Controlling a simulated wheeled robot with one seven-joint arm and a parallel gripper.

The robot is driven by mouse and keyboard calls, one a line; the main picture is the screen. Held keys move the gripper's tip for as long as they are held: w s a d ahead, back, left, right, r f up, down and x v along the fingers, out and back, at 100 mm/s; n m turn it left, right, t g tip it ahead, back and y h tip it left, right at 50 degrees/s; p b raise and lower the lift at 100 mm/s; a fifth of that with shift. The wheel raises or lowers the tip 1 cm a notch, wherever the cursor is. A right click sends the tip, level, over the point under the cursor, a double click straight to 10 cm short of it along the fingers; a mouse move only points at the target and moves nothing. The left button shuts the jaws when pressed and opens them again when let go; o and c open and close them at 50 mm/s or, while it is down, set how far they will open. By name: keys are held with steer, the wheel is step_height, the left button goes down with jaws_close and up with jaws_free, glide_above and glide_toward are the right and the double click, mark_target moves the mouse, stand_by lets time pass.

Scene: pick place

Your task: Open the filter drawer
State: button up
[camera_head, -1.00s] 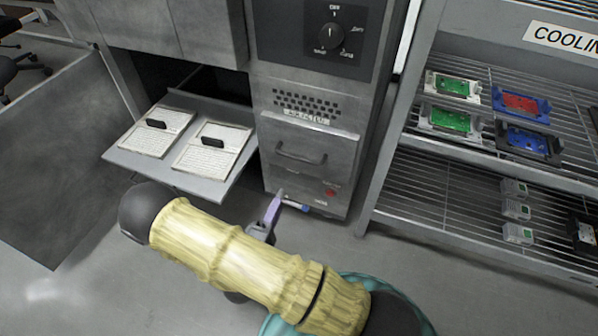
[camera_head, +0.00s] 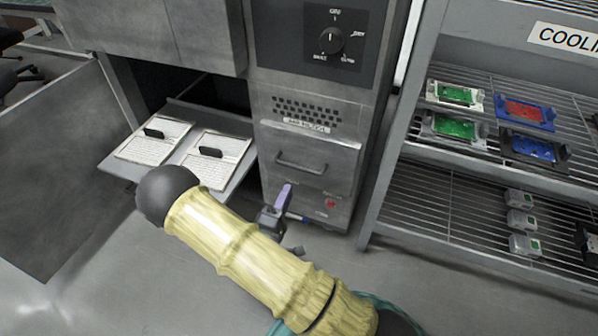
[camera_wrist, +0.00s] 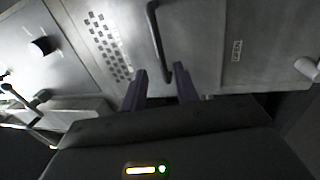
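The filter drawer (camera_head: 330,168) is a grey metal front below a perforated vent and a small label. It looks shut. Its dark bar handle (camera_head: 301,162) runs across the upper part of the front. My gripper (camera_head: 284,190), with purple fingers, is just below the handle in the head view. In the wrist view the fingers of my gripper (camera_wrist: 161,76) are apart, with nothing held. The handle (camera_wrist: 156,38) there runs down toward the gap between the fingertips, its lower end close to them. I cannot tell whether they touch it.
A wire cooling rack (camera_head: 470,165) with several coloured parts is at the right.

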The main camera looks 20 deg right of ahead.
mark_target(299, 167)
steer(key=b+x, duration=0.3)
steer(key=x, duration=0.7)
jaws_close()
